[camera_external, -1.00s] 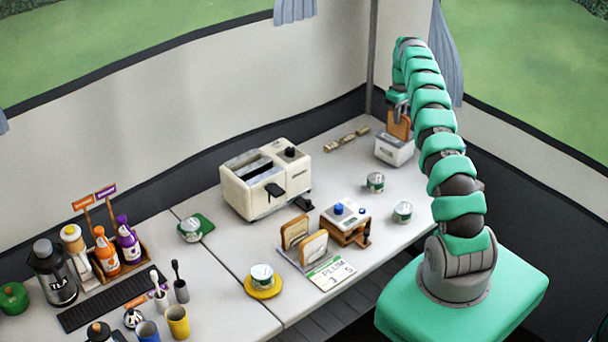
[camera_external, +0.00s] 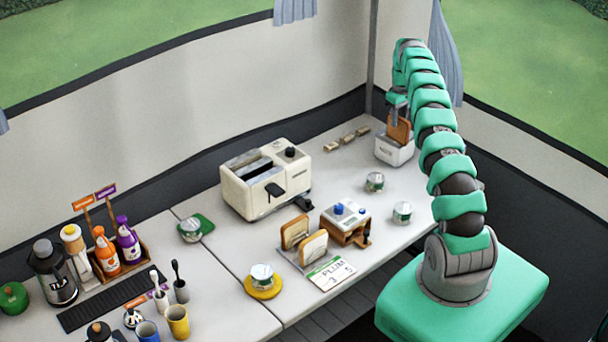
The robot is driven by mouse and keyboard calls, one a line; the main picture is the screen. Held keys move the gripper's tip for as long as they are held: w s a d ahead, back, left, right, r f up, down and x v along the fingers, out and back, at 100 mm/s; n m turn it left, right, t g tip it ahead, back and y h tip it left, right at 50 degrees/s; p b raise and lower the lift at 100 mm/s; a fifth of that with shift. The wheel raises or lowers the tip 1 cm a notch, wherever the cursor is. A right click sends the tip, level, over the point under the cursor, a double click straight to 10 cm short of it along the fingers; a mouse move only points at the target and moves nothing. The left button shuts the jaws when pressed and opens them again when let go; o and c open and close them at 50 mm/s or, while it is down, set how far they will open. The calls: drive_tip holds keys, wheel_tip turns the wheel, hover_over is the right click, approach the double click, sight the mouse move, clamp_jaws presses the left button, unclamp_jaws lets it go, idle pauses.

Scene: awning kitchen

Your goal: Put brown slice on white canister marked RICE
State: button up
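The brown slice (camera_external: 401,132) stands upright, slightly tilted, at the top of the white canister (camera_external: 393,153) at the right back of the table. Its lower edge meets the canister's top; I cannot tell whether it rests on it or sits in a slot. The dark marking on the canister's front is too small to read. My gripper (camera_external: 396,112) points down at the slice's upper left edge. The fingers are small and partly hidden, so I cannot tell whether they grip the slice.
A cream toaster (camera_external: 250,190) stands left of the canister, with small tan pieces (camera_external: 346,138) behind. Tins (camera_external: 375,182) stand in front. A rack with bread slices (camera_external: 313,247) and a box with blue knobs (camera_external: 345,213) are nearer the front edge.

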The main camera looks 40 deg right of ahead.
wheel_tip(320, 180, up, 11)
drive_tip(key=shift+b, duration=0.4)
drive_tip(key=shift+r, duration=0.1)
